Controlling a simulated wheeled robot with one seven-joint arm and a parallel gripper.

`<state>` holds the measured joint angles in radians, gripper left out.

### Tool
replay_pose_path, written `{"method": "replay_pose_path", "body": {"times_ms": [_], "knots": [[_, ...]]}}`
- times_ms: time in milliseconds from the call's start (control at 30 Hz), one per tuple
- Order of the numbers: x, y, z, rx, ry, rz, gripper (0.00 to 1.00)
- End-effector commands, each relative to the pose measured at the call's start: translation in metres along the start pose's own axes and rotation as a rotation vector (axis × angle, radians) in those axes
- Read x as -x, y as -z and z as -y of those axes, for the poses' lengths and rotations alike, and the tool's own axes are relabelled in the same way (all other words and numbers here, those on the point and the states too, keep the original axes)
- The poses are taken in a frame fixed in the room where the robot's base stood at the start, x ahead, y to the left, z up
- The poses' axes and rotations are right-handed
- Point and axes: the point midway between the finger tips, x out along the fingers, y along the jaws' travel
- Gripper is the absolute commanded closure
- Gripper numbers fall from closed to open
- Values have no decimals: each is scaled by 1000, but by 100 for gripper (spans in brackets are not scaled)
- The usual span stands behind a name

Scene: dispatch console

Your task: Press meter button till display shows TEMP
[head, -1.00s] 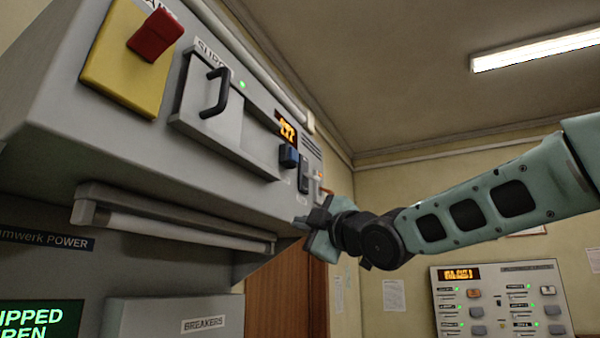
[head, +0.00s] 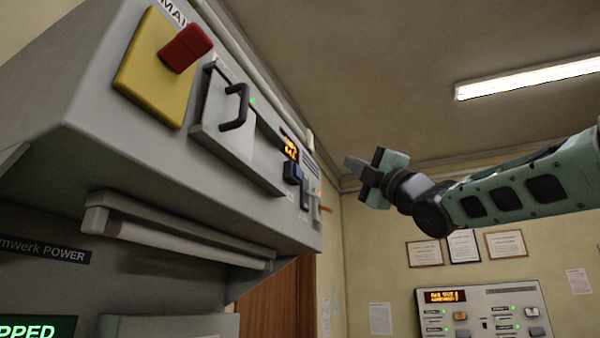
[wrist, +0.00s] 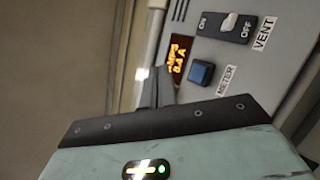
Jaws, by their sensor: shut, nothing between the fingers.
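The meter button (wrist: 201,72) is a blue square key labelled METER in the wrist view. It also shows small on the console front in the head view (head: 292,173). The orange-lit display (wrist: 178,57) is beside it; it appears to read AMPS over 0.4 A, its edge partly hidden. In the head view the display (head: 289,147) is too small to read. My gripper (head: 352,162) is shut and empty, right of the console and apart from it in the head view. Its dark fingers (wrist: 158,88) overlap the display's near edge in the wrist view.
A red switch on a yellow plate (head: 187,49) and a black drawer handle (head: 236,107) stand out from the console front. A bar (head: 180,232) juts below.

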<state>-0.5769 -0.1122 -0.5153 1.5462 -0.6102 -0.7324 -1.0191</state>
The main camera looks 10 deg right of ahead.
Motion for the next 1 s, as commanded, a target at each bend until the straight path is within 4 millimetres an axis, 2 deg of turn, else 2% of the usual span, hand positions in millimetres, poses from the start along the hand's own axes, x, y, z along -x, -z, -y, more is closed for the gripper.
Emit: {"method": "replay_pose_path", "body": {"times_ms": [167,533,733,1000], "knots": [[-10,6,6,-2,3,-2,100],[-45,32,30,-2,3,-1,100],[-56,41,42,0,2,-1,100],[-61,45,45,-1,1,0,100]]}}
